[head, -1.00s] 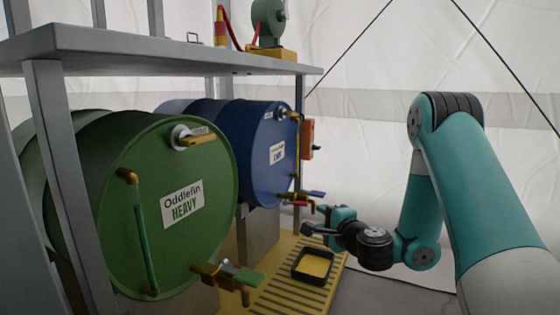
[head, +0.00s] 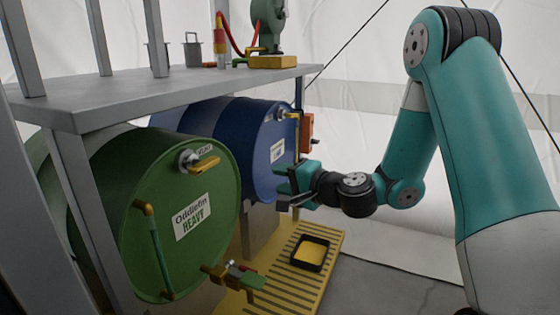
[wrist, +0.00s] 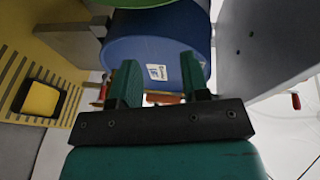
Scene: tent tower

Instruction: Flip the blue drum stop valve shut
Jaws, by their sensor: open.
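The blue drum (head: 255,130) lies on its side behind the green drum, its labelled end facing right. In the head view my gripper (head: 284,188) is in front of the lower part of that end and hides the blue drum's stop valve. In the wrist view the blue drum (wrist: 130,52) lies beyond my two green fingers (wrist: 157,75), which are apart with nothing visibly clamped. A red part (wrist: 163,98) shows low between the fingers, with brass at the left. I cannot tell the valve lever's position or whether a finger touches it.
The green drum (head: 180,235) with its own brass valve and green lever (head: 245,279) is nearer, at left. A grey shelf (head: 150,95) runs above both drums. A black-rimmed tray (head: 296,262) sits on the yellow slatted platform. Floor to the right is open.

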